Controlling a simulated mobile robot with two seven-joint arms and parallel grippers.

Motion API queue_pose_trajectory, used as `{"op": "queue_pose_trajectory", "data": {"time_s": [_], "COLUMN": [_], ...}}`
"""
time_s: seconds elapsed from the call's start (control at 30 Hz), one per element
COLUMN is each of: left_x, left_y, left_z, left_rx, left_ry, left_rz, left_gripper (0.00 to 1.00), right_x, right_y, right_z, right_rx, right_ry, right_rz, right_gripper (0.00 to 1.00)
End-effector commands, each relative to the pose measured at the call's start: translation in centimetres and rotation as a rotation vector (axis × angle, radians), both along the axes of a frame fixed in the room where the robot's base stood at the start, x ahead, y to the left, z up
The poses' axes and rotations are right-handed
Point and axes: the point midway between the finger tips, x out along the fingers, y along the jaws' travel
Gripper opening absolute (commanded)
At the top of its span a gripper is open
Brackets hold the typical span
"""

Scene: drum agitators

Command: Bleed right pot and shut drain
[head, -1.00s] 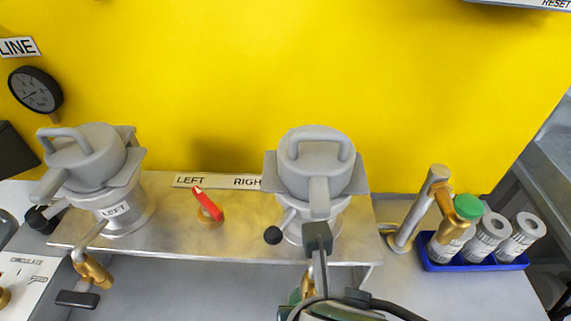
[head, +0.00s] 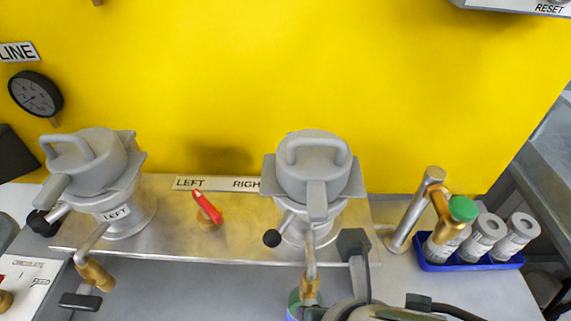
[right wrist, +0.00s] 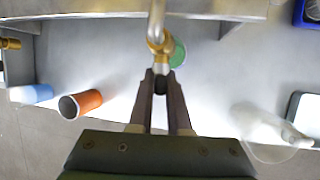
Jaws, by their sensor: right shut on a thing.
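The grey right pot (head: 318,168) stands on the metal shelf with its lid on and its long lid handle pointing forward. A black-knobbed lever (head: 272,238) sticks out at its lower left. Its drain pipe (head: 310,255) runs down to a brass drain valve (head: 309,288), which also shows in the right wrist view (right wrist: 160,45). My right gripper (right wrist: 160,84) is shut on the small dark handle of that valve, mostly hidden between the fingers. In the head view, the right gripper (head: 355,252) is just right of the pipe. My left gripper is out of view.
A green-rimmed container (right wrist: 178,52) is beneath the drain. An orange cup (right wrist: 82,103) and a blue one (right wrist: 32,94) lie to the left in the wrist view. The left pot (head: 95,170), red-handled valve (head: 207,207) and blue rack (head: 470,262) flank the area.

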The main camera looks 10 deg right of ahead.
Motion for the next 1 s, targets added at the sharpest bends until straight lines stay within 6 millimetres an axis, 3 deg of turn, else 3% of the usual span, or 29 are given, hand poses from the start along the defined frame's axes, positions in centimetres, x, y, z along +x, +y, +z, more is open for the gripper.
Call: {"op": "queue_pose_trajectory", "data": {"time_s": [0.23, 0.47, 1.0], "left_x": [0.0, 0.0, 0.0], "left_y": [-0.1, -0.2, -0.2], "left_z": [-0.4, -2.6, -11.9], "left_rx": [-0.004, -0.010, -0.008], "left_ry": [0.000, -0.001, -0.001], "left_rz": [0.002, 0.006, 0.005], "left_gripper": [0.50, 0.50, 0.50], "right_x": [-0.2, -0.3, -0.4], "right_y": [-0.7, -0.9, -1.2], "right_z": [-0.4, -1.1, -2.2], "right_rx": [0.212, 0.424, 0.919], "right_ry": [-0.061, -0.120, -0.262], "right_rz": [0.000, -0.001, -0.004], "right_gripper": [0.00, 0.00, 0.00]}}
